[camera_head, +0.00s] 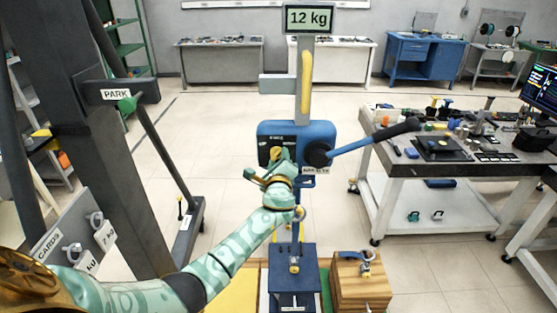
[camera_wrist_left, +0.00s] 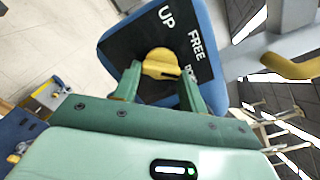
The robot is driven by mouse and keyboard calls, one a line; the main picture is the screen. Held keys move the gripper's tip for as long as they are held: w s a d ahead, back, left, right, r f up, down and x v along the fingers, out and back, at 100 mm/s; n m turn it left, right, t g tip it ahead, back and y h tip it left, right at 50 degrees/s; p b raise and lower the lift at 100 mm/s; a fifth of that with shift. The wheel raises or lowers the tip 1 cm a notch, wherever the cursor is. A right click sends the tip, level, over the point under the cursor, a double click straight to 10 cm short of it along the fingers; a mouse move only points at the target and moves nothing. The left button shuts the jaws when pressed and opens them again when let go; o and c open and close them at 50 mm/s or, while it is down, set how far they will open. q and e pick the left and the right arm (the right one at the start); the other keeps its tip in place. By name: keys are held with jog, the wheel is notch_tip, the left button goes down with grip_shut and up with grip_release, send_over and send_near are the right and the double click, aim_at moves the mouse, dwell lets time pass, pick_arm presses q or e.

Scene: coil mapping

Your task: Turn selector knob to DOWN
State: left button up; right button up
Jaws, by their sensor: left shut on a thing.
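The selector knob (camera_wrist_left: 158,62) is yellow and sits on a dark plate (camera_wrist_left: 150,32) on the blue hoist housing (camera_head: 262,130). White labels on the plate read UP, FREE and a third that is partly covered, starting with D. In the left wrist view my left gripper (camera_wrist_left: 160,82) has its two green fingers on either side of the knob, shut on it. A ridge on the knob lies roughly toward the partly covered label; its exact setting is hard to tell. In the head view my left gripper (camera_head: 278,165) is at the housing's front and hides most of the knob. My right gripper is out of view.
A blue lever with a black grip (camera_head: 395,129) sticks out right of the housing. A 12 kg display (camera_head: 310,19) tops the post. A PARK-labelled frame (camera_head: 115,94) stands left. A workbench (camera_head: 400,170) with tools stands right. Wooden blocks (camera_head: 360,285) are below.

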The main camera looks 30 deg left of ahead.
pick_arm(q)
jog(key=o, duration=1)
jog(key=v, duration=1.6)
jog(key=shift+s, duration=0.2)
